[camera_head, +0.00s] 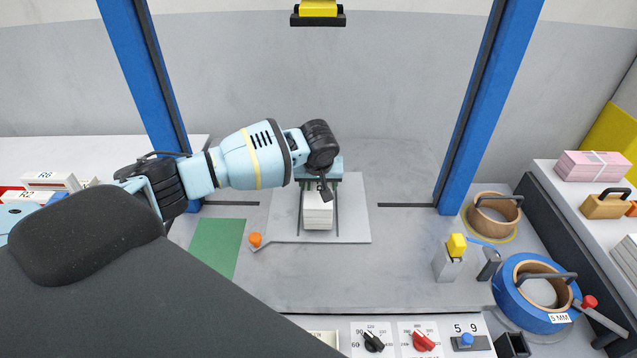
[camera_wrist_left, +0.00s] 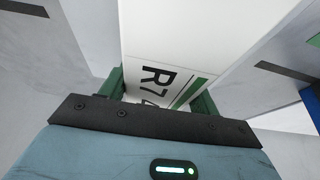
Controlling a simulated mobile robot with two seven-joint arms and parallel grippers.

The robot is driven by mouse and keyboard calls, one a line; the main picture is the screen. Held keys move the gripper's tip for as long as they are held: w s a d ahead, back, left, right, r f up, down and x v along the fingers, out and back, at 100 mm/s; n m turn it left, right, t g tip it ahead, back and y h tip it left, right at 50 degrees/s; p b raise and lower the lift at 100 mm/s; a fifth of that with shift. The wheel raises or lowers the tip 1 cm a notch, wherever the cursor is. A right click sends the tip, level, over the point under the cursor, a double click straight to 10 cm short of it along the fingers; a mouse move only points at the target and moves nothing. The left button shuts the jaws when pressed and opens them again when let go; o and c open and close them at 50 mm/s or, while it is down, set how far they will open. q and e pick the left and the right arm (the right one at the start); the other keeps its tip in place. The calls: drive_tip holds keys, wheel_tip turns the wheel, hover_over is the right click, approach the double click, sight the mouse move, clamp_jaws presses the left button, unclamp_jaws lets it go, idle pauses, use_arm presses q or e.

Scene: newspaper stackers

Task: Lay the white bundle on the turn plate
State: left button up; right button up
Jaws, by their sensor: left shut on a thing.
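The white bundle (camera_head: 318,216) is a pale block over the middle of the turn plate (camera_head: 355,225), a light grey square plate with dark slots. In the left wrist view the white bundle (camera_wrist_left: 165,35) shows a label starting "R7" and a green stripe. My left gripper (camera_head: 319,184) is above the plate, shut on the bundle's far end. In the wrist view its green fingers (camera_wrist_left: 160,92) are on both sides of the bundle. I cannot tell whether the bundle touches the plate. My right gripper is not in view.
Blue posts (camera_head: 486,100) flank the plate. An orange-knobbed lever (camera_head: 256,240) and a green patch (camera_head: 215,245) are left of it. Rolls of strap (camera_head: 535,292), a yellow-topped post (camera_head: 450,258) and a pink bundle (camera_head: 592,166) are right. Control knobs (camera_head: 422,341) line the front.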

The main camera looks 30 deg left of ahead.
use_arm(q)
drive_tip(key=shift+w+f, duration=0.1)
drive_tip(key=shift+f, duration=0.25)
idle(0.5)
drive_tip(key=o, duration=1.6)
drive_tip(key=shift+o, duration=1.3)
drive_tip(key=shift+s+f, duration=0.2)
drive_tip(key=shift+f, duration=0.1)
drive_tip(key=shift+v, duration=4.05)
